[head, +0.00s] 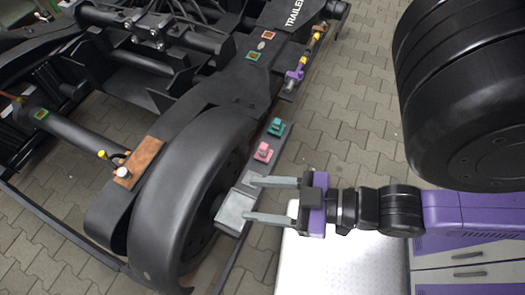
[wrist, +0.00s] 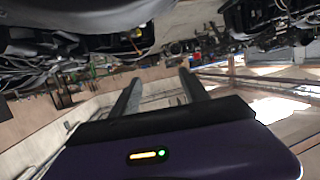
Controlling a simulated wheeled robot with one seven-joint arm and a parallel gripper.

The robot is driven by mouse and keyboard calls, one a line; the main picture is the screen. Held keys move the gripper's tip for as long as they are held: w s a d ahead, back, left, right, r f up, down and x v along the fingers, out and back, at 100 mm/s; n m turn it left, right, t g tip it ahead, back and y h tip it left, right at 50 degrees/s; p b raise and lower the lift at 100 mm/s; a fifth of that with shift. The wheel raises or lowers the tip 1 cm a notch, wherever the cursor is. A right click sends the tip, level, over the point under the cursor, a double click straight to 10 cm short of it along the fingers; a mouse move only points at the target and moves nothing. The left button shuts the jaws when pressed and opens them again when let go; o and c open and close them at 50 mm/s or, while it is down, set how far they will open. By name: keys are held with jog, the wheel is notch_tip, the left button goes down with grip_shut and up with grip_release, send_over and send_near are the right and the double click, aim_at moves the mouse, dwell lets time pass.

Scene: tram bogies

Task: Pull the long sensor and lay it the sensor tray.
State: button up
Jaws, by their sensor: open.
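My gripper (head: 249,199) is open and empty in the head view, its two fingers pointing left over a grey metal box-like part (head: 234,212) beside the big black wheel. Whether the fingers touch that part, I cannot tell. In the wrist view the gripper (wrist: 158,85) shows two parted fingers with nothing between them. A long yellow and purple piece (head: 304,64), possibly the long sensor, lies along the black frame at the upper right, well away from my gripper. I cannot identify the sensor tray with certainty; a white speckled surface (head: 335,265) lies below my gripper.
A teal block (head: 276,127) and a pink block (head: 263,152) sit on a black rail above the gripper. The black wheel (head: 190,190) and bogie frame fill the left. Grey drawers (head: 470,275) stand lower right. Paved floor (head: 350,110) is clear at upper middle.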

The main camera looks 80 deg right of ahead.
jog(key=w+d+f+m+g+h, duration=0.2)
jog(key=d+f, duration=0.3)
jog(key=f, duration=0.5)
jog(key=m+g+h+p, duration=0.2)
jog(key=m+g, duration=0.6)
jog(key=m, duration=0.2)
send_near(264, 150)
jog(key=w+a+f, duration=0.2)
jog(key=w+a, duration=0.2)
jog(key=d+m+g, duration=0.1)
jog(key=d+m, duration=0.1)
jog(key=d+f+m+g+y, duration=0.1)
jog(key=d+m, duration=0.1)
jog(key=d, duration=0.1)
jog(key=d+m+g+y, duration=0.1)
jog(key=d+m+g, duration=0.1)
jog(key=shift+d+f, duration=0.35)
jog(key=shift+f, duration=0.05)
jog(key=m+y, duration=0.1)
jog(key=d+r+m+y, duration=0.1)
jog(key=shift+w+d+m+g, duration=0.2)
jog(key=shift+m+g, duration=0.1)
jog(key=shift+g, duration=0.1)
notch_tip(264, 150, down, 9)
jog(key=b, duration=0.7)
jog(key=shift+r+p, duration=0.1)
jog(key=shift+p, duration=0.45)
